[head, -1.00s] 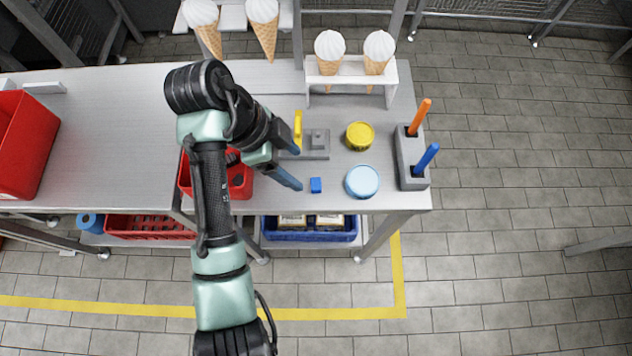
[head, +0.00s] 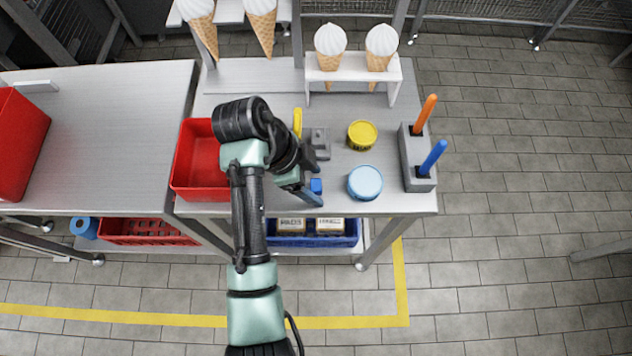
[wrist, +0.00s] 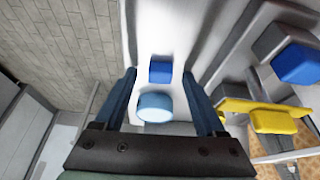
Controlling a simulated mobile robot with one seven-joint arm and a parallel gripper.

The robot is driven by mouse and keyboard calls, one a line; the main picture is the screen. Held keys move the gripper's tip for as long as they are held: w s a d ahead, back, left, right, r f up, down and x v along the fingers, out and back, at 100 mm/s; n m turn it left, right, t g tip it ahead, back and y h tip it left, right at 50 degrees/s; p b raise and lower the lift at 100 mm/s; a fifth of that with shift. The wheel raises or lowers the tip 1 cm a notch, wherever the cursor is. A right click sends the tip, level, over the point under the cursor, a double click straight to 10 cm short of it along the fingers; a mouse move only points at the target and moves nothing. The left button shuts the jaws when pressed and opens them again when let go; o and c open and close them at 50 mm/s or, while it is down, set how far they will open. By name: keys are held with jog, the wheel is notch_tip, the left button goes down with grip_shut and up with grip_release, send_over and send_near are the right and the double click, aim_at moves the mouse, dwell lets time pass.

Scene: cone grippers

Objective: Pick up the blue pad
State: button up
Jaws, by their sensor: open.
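The blue pad (head: 316,185) is a small blue block on the metal table, left of the light blue round lid (head: 365,183). My gripper (head: 318,178) is open and empty, with its fingers around the pad's place in the head view, partly covering it. In the wrist view my gripper (wrist: 160,76) shows a finger on each side. The blue pad (wrist: 160,70) lies in the gap between them, apart from both. The light blue lid (wrist: 155,106) also shows in that gap. I cannot tell the height of the fingertips above the table.
A red bin (head: 198,165) stands left of my arm. A grey fixture (head: 318,143), yellow can (head: 361,135) and grey holder (head: 415,168) with orange and blue sticks stand nearby. Cones (head: 330,60) stand in a white rack behind. The table's front edge is close to the pad.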

jog(key=shift+c, duration=0.3)
grip_shut()
notch_tip(320, 180, up, 9)
jog(key=p, duration=0.3)
notch_tip(320, 180, up, 6)
jog(key=p, duration=0.6)
send_over(312, 185)
dwell(0.6)
jog(key=shift+d, duration=0.1)
dwell(0.4)
